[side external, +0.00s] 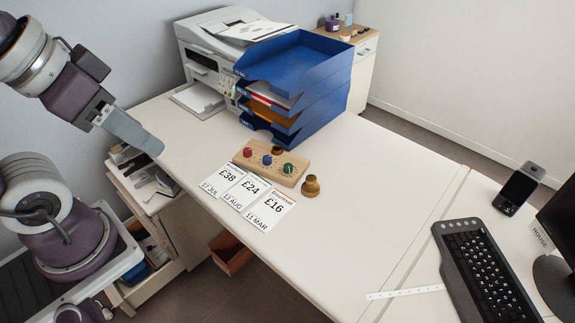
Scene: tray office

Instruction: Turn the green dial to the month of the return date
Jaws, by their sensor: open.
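The green dial (288,168) sits at the right end of a wooden board (286,180) on the desk. A blue dial (267,160) and a red dial (248,152) are to its left on the board. The dial markings are too small to read. Three cards lie flat in front of the board: £38, 17 JUL (222,180); £24, 13 AUG (245,191); and £16, 11 MAR (269,206). Their header words are too small to read surely. My gripper (154,146) is open and empty, raised at the left, well apart from the board.
A brown knob-shaped object (310,186) stands right of the board, and another (277,150) is at its back edge. Stacked blue trays (320,75) and a printer (205,55) stand behind. A keyboard (485,270) and phone (518,188) are right. The middle desk is clear.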

